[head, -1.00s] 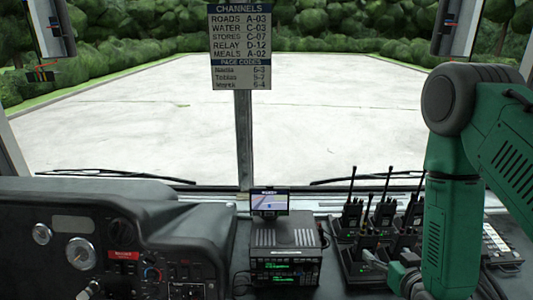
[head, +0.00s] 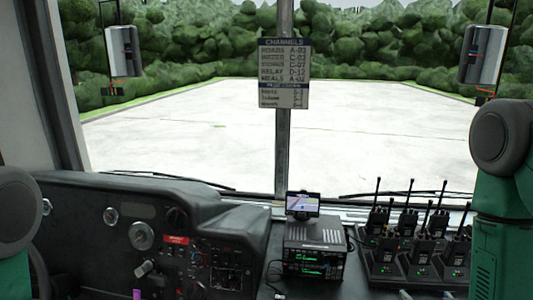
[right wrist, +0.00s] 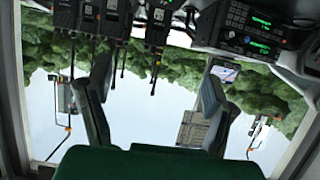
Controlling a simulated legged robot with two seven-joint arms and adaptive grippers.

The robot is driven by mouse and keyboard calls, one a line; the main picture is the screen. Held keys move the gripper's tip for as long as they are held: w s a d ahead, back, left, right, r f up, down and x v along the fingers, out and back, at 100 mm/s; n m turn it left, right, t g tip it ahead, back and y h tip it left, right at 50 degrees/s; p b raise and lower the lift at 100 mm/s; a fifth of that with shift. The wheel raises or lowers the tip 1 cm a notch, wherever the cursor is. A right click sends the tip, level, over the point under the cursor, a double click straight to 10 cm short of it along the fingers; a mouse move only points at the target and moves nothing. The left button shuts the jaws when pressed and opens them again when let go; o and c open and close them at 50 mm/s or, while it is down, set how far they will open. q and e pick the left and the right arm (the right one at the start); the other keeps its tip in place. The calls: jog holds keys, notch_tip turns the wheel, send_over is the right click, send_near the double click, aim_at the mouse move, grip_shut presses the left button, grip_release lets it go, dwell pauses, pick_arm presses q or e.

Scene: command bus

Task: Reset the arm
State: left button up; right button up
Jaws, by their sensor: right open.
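My right arm (head: 503,200) stands along the right edge of the head view, with its green links upright beside the radios. My right gripper (right wrist: 157,76) shows in the right wrist view with its two dark fingers spread wide and nothing between them. In the head view its fingers cannot be made out clearly. Part of my left arm (head: 15,225) shows at the left edge of the head view. My left gripper is outside the view.
Several handheld radios (head: 408,222) stand in chargers on the right of the dash. A radio unit (head: 314,247) with a small screen (head: 303,203) sits in the middle. The driver's console (head: 150,225) is at left. A channel sign (head: 284,73) hangs on the windshield post.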

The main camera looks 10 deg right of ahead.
jog(key=s+a+f+g+y+b, duration=0.1)
jog(key=s+a+f+g+b, duration=0.1)
jog(key=f, duration=0.3)
jog(key=s+a+f+n+g+y+b, duration=0.1)
jog(key=s+a+f+b, duration=0.1)
jog(key=f, duration=0.3)
jog(key=s+a+f+n+g+b, duration=0.1)
jog(key=s+a+f+g+b, duration=0.1)
jog(key=s+a+f, duration=0.2)
notch_tip(320, 180, down, 2)
jog(key=shift+a+f+g+y, duration=0.1)
jog(key=shift+a+g+y, duration=0.05)
jog(key=shift+g+y, duration=0.2)
jog(key=s+a+f+n+g+b, duration=0.1)
jog(key=s+a+f+g+b, duration=0.2)
jog(key=s+f, duration=0.2)
jog(key=s+a+f+n+g+y+b, duration=0.1)
jog(key=s+a+f+g+b, duration=0.2)
jog(key=s+f, duration=0.3)
jog(key=s, duration=0.3)
jog(key=shift+s+g, duration=0.3)
jog(key=shift+g, duration=0.05)
jog(key=shift+w+f, duration=0.15)
